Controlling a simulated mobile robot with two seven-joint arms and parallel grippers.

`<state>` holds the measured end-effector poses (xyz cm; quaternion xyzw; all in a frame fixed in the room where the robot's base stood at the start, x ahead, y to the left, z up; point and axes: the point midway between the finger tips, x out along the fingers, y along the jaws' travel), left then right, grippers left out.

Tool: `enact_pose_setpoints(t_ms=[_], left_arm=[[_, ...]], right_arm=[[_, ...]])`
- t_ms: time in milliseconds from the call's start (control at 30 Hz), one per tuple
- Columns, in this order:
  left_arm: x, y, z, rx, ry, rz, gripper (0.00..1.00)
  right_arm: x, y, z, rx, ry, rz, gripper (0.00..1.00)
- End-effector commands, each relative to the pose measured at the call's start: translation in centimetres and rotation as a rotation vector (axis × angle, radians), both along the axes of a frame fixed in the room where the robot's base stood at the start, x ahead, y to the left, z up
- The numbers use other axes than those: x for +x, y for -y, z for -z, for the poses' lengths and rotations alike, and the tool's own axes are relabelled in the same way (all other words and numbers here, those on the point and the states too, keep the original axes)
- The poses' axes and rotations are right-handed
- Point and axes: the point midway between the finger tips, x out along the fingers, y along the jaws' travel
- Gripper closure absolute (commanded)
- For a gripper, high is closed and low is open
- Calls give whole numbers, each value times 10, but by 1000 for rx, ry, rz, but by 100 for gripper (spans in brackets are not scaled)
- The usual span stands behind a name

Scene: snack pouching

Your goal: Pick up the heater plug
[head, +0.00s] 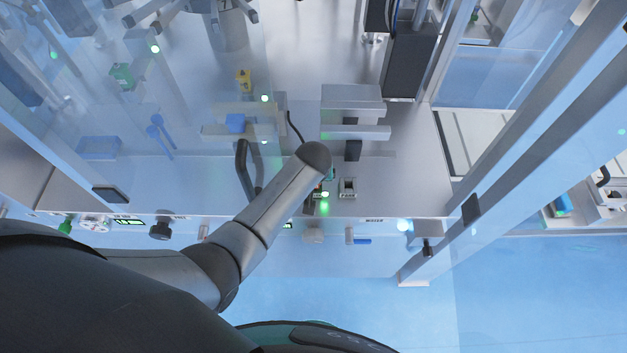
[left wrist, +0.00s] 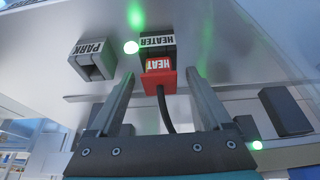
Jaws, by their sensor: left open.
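The heater plug (left wrist: 160,80) is a red block marked HEAT, with a black cable (left wrist: 165,110) running back from it. It sits at the dark socket labelled HEATER (left wrist: 157,50) and appears seated in it. My left gripper (left wrist: 162,74) is open, with one finger on each side of the plug and cable and visible gaps to both. In the head view my left forearm hides the plug and most of the gripper. An empty socket labelled PARK (left wrist: 93,62) stands beside it; it also shows in the head view (head: 347,187). My right gripper is not in view.
A black handle (head: 245,170) stands left of my forearm. Metal ledges (head: 353,112) lie behind the sockets. A metal frame post (head: 500,150) rises on the right. The panel right of the PARK socket is clear.

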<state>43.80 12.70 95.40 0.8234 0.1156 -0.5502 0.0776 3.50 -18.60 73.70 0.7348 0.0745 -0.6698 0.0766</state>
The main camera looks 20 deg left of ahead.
Motion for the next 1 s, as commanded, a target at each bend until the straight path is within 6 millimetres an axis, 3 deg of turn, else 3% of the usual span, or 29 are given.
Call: enact_pose_setpoints(t_ms=[133,867,1000], left_arm=[[0,0,0,0,0,0,18],[0,0,0,0,0,0,100],[0,0,-1,0,0,0,100]], right_arm=[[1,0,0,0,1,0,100],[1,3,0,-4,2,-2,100],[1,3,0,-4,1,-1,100]])
